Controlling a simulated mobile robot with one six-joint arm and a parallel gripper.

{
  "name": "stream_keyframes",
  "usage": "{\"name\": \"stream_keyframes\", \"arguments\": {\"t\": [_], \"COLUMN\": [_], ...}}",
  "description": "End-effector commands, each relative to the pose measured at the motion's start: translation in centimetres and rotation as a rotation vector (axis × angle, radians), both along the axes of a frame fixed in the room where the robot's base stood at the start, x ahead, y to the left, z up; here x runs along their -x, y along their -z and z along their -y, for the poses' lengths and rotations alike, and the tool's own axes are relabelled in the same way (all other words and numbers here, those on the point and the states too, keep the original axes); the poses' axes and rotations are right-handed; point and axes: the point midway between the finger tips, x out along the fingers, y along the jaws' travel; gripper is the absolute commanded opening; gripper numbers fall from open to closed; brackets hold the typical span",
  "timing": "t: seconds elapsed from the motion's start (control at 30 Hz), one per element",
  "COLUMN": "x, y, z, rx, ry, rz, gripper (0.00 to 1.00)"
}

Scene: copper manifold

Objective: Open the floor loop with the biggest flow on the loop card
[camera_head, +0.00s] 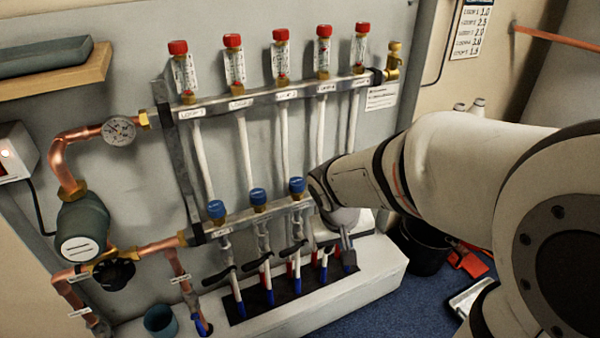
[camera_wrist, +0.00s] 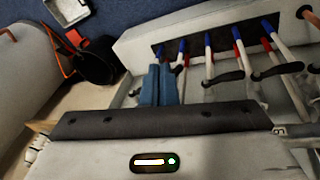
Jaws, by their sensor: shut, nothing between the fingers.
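The loop card (camera_head: 470,30) hangs at the top right in the head view; its rows are small and I cannot read them surely. Several red-capped flow meters (camera_head: 281,55) stand upright on the upper bar (camera_head: 260,97). Blue caps (camera_head: 258,197) sit on the lower bar (camera_head: 235,219); my arm hides its right end. Below are pipes with black lever handles (camera_head: 218,277), which also show in the wrist view (camera_wrist: 222,78). My gripper (camera_head: 346,258) is shut and empty at the right end of the lever row. Its fingers (camera_wrist: 159,70) are together beside the rightmost lever; contact is unclear.
A white plinth (camera_head: 375,276) with a dark slot takes the pipe ends. A black bucket (camera_head: 425,247) and a red item (camera_head: 468,261) stand on the blue floor to the right. A pump (camera_head: 82,228) and copper pipes are at left, with a small cup (camera_head: 160,320) below.

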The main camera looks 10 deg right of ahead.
Motion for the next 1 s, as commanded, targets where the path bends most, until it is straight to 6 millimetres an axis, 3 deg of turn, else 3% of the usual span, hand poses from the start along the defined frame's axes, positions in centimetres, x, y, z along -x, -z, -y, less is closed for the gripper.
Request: {"name": "stream_keyframes", "arguments": {"t": [0.03,0.1,0.3,0.47,0.8,1.0], "x": [-2.0,-4.5,-9.0,-10.2,-12.3,-13.3], "y": [2.0,3.4,6.3,7.6,13.0,15.1], "z": [-0.5,-1.3,-3.7,-4.1,-2.3,-1.5], "rx": [0.035,0.070,0.107,0.110,0.110,0.110], "ry": [-0.022,-0.045,-0.104,-0.117,-0.115,-0.114], "rz": [0.019,0.059,0.143,0.162,0.162,0.163], "gripper": [0.00,0.00,0.00,0.00,0.00,0.00]}}
